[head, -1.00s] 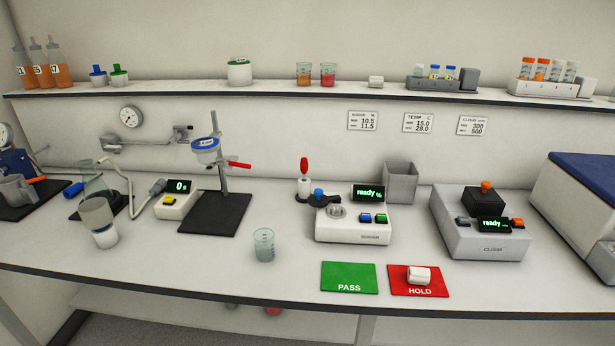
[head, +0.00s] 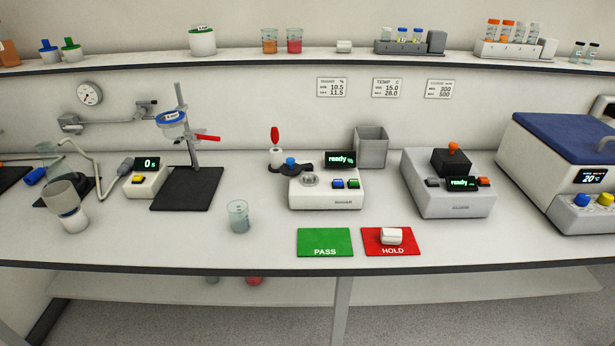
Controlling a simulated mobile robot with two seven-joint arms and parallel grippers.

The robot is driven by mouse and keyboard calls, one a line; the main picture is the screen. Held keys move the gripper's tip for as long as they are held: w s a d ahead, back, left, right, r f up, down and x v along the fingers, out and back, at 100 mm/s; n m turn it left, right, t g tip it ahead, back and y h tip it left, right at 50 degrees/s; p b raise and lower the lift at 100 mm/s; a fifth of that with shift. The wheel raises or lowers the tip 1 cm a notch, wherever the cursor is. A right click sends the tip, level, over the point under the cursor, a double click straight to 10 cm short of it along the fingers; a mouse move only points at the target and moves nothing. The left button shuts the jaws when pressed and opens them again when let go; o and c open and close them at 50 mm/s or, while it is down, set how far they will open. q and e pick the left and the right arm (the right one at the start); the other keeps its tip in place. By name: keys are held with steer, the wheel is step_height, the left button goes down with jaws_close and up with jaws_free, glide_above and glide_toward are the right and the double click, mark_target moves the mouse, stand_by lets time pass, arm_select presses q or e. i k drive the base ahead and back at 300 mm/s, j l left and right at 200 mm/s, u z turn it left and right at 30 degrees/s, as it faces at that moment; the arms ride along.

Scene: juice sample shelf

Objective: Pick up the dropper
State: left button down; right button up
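The dropper (head: 274,134) stands upright with its red bulb on top, in the middle of the head view. Its lower part is hidden in a small white holder (head: 276,157). The holder stands at the left rear of the white sugar meter (head: 326,193), beside a dark arm with a blue knob (head: 290,162). Neither of my grippers is in view.
A glass beaker (head: 238,217) stands in front and to the left. A clamp stand (head: 186,188) is further left, and a grey bin (head: 371,147) is behind right. Green PASS (head: 325,250) and red HOLD (head: 372,250) mats lie at the front edge.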

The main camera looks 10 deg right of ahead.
mark_target(274, 133)
steer(key=j, duration=1.9)
steer(key=i+z, duration=0.05)
